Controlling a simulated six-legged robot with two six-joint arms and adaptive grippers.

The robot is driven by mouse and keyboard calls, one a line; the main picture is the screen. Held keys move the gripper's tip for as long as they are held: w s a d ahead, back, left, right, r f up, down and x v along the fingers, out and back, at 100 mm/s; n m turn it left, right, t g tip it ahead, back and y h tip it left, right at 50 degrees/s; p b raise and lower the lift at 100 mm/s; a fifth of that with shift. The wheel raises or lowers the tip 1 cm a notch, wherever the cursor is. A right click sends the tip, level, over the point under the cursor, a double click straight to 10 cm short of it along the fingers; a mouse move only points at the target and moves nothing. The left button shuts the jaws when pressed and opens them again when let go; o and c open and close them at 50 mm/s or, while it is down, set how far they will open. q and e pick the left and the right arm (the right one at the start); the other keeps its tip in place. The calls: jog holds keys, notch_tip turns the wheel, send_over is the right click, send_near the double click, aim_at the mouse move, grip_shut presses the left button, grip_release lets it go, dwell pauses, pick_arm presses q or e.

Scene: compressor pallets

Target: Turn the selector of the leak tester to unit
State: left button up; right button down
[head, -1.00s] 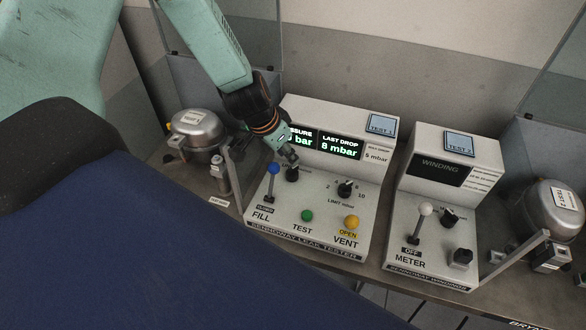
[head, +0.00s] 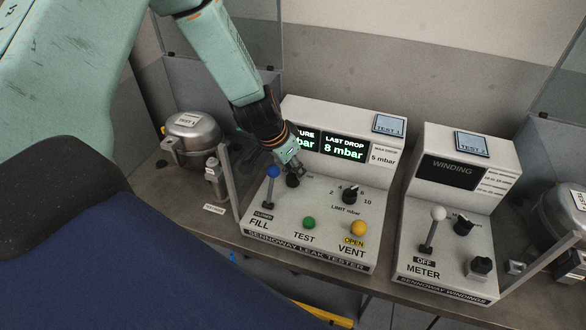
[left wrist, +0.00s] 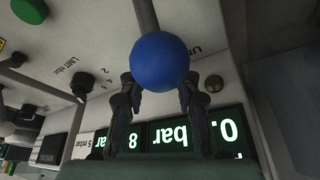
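The leak tester (head: 325,235) is the white console in the middle of the head view, with lit green displays. Its selector (head: 292,180) is a black knob at the upper left of the sloped panel, beside the blue-balled FILL lever (head: 272,172). My left gripper (head: 293,167) points down at the selector, its fingertips at or just above it; contact cannot be told. In the left wrist view the two fingers (left wrist: 160,95) stand apart. The blue ball (left wrist: 161,62) fills the space before them and hides the selector. The selector's setting is not readable. My right gripper is not in view.
The panel also has a LIMIT knob (head: 350,195), a green TEST button (head: 309,223) and a yellow VENT button (head: 359,228). A metal compressor (head: 192,135) stands to the left. A winding tester (head: 450,240) stands to the right, with free bench between the consoles.

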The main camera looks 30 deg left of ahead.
pick_arm(q)
jog(key=shift+d+r, duration=0.1)
jog(key=c, duration=0.3)
grip_shut()
